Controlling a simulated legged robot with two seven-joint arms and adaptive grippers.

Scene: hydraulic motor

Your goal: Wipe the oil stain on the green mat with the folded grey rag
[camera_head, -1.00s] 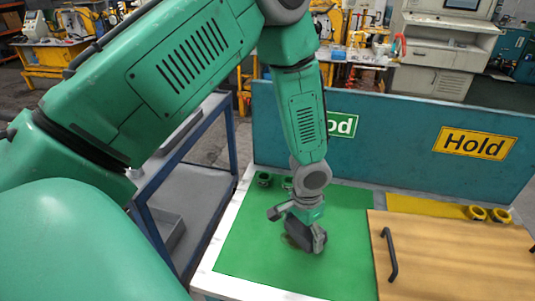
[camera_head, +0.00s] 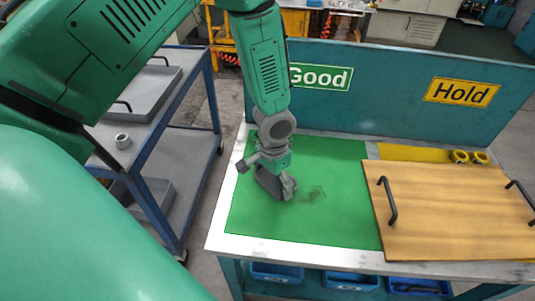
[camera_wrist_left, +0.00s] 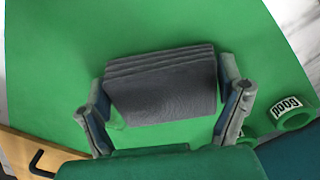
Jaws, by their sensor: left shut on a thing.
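My left gripper (camera_head: 277,188) is low over the left part of the green mat (camera_head: 320,228). It is shut on the folded grey rag (camera_head: 266,181), which also shows in the left wrist view (camera_wrist_left: 160,92) as dark grey stacked layers between the two fingers. I cannot tell whether the rag touches the mat. The oil stain (camera_head: 314,195) is a faint dark smudge on the mat, just right of the gripper and apart from it. The stain does not show clearly in the wrist view. My right gripper is in no view.
A wooden board (camera_head: 455,215) with black handles lies right of the mat. Yellow rings (camera_head: 460,157) sit behind it. A teal panel (camera_head: 390,100) with "Good" and "Hold" signs borders the back. A green ring (camera_wrist_left: 292,118) shows in the wrist view. A blue cart (camera_head: 150,160) stands left.

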